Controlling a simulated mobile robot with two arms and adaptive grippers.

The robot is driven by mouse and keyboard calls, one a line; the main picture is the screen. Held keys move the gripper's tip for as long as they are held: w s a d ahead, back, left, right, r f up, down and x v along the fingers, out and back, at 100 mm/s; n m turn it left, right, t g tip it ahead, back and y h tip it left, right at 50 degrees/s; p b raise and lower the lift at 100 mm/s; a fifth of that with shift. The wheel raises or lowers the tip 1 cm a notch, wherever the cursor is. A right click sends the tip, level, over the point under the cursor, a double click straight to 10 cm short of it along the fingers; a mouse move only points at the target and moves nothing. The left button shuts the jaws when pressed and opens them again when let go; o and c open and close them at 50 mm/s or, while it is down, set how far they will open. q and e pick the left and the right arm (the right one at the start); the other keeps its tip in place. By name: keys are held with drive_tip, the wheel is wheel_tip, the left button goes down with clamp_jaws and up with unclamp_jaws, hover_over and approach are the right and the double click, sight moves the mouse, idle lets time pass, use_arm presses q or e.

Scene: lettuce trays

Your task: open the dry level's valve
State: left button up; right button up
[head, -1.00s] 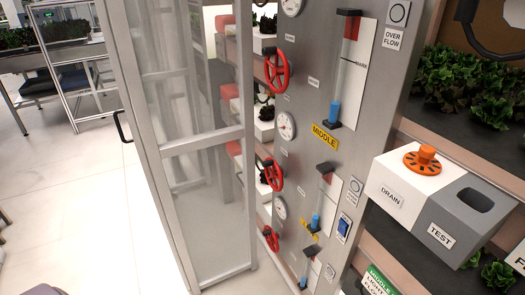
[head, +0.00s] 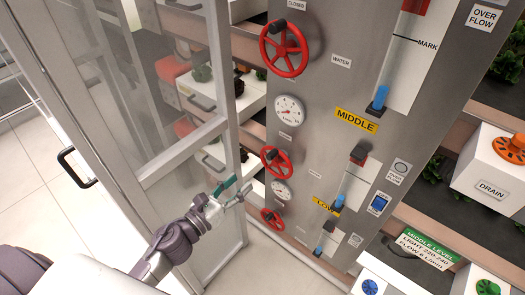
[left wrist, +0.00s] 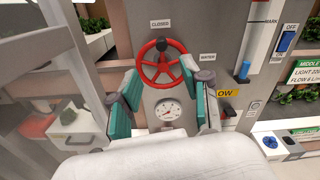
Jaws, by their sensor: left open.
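A red valve wheel (head: 275,160) is mounted halfway down the grey panel, with another red wheel (head: 284,48) above and a third (head: 272,218) below. In the left wrist view the wheel ahead (left wrist: 160,63) has its black knob at the top, under a CLOSED label. My left gripper (head: 238,190) is open and empty, left of the panel, facing this wheel. In the left wrist view its green-padded fingers (left wrist: 166,82) stand either side of the wheel's lower part, seemingly short of it.
A framed glass door (head: 180,152) stands open close to my left arm. Gauges (head: 289,108) sit between the wheels. A yellow MIDDLE label (head: 356,119) and a LOW label (head: 325,206) mark the panel. A DRAIN box (head: 490,180) juts out at right.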

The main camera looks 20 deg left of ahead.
use_arm(q)
drive_tip(key=p, duration=0.2)
approach(268, 158)
drive_tip(key=x, duration=0.9)
drive_tip(key=shift+w+d+p, duration=0.15)
drive_tip(key=shift+w+p, duration=0.2)
drive_tip(key=shift+p, duration=0.05)
drive_tip(key=shift+w+d, duration=0.1)
drive_tip(key=shift+w, duration=0.3)
drive_tip(key=c, duration=0.8)
clamp_jaws()
use_arm(e)
drive_tip(key=r, duration=0.3)
drive_tip(key=shift+d, duration=0.35)
